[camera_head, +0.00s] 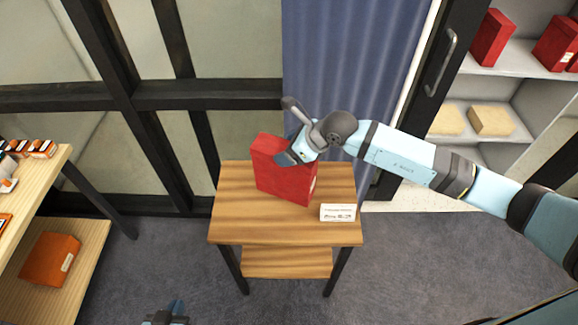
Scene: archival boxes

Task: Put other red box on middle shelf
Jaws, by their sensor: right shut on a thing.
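A red box (284,181) stands upright on the wooden side table (234,219). My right gripper (287,157) is at the top right of this box and is shut on it; the fingertips are partly hidden. My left gripper (168,315) shows only as a small part at the bottom edge, away from the table, and its jaws cannot be made out. A shelf unit at the right has an upper shelf (511,68) with red boxes (491,38) and a shelf below it (511,107) with tan boxes (491,120).
A small white label card (338,212) sits on the table's front right. Wooden shelving (52,190) at the left holds small items and an orange-red box (49,259). A blue curtain (345,62) and a dark door frame with a handle (441,62) stand behind. Grey floor is open in front.

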